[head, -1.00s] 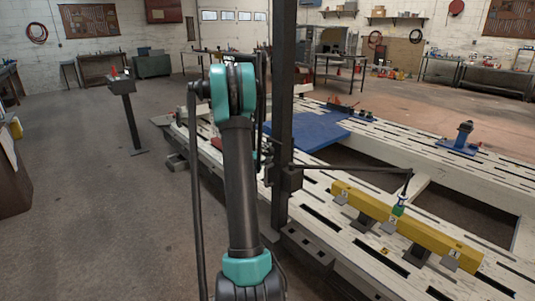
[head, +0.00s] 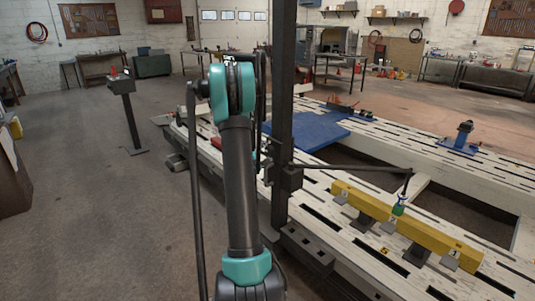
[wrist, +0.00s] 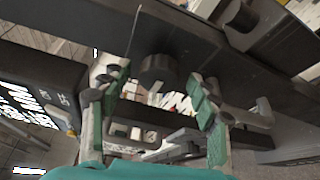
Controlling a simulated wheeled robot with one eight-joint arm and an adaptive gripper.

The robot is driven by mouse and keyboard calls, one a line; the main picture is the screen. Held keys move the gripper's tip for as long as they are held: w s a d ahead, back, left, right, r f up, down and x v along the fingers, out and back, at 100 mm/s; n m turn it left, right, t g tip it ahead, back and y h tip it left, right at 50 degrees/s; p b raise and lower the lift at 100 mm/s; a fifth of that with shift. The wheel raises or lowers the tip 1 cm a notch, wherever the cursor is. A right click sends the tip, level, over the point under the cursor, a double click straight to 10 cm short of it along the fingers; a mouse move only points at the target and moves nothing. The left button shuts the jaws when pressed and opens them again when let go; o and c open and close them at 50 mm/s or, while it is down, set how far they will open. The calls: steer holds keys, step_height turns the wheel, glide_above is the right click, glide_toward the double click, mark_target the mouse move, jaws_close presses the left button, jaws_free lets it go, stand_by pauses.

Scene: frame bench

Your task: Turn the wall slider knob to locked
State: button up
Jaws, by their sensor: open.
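A round dark knob (wrist: 157,72) shows in the wrist view, on a dark bar (wrist: 190,55). It is most likely the slider knob; I cannot read whether it is turned to locked. My gripper (wrist: 155,98) is open, with its green-padded fingers to the left and right of the knob. The knob appears beyond the fingertips or just between them; contact cannot be made out. In the head view a dark slider block (head: 288,178) sits on a tall black post (head: 283,90). My arm hides most of my gripper and the knob there.
A thin arm runs right from the slider block to a green and blue probe (head: 400,205) over a yellow beam (head: 435,238). The pale slotted bench (head: 480,175) fills the right side. A pedestal (head: 128,110) stands at left, with clear floor (head: 90,220) before it.

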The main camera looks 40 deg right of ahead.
steer(key=v, duration=0.7)
stand_by(0.4)
steer(key=s+a+f+m+g+y, duration=0.1)
steer(key=s+a+f+m+y, duration=0.1)
steer(key=s+a+y, duration=0.3)
steer(key=s+a+f+m+g+y, duration=0.1)
steer(key=s+a+y, duration=0.4)
steer(key=s+a, duration=0.6)
steer(key=s+a+f+m+g+y, duration=0.1)
steer(key=s+a+f+m+y, duration=0.3)
steer(key=a, duration=1.6)
steer(key=s+f+y, duration=0.1)
steer(key=s, duration=0.3)
steer(key=shift+a+f+g, duration=0.3)
steer(key=shift+a+f, duration=0.05)
steer(key=shift+f, duration=0.05)
steer(key=shift+s, duration=0.1)
